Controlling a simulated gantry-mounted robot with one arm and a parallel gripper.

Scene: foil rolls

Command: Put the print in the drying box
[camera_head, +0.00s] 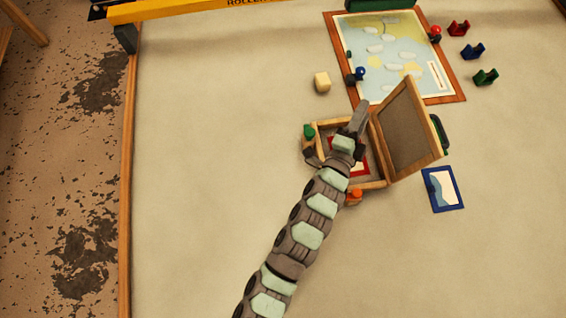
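A wooden box (375,185) sits on the table right of centre, its framed lid (406,132) standing open and tilted to the right. A red-bordered print (363,169) shows inside the box, partly hidden by my arm. A blue-bordered print (443,188) lies flat on the table, just right of the box. My gripper (358,119) is over the box, near its back edge and beside the open lid. I see no print in it. Its fingers are small and partly hidden, so I cannot tell whether they are open or shut.
A green piece (309,131) and an orange piece (354,195) are at the box edges. A map board (457,84) with pegs lies at the back. Red, blue and green holders (485,77) stand right. The left tabletop is clear.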

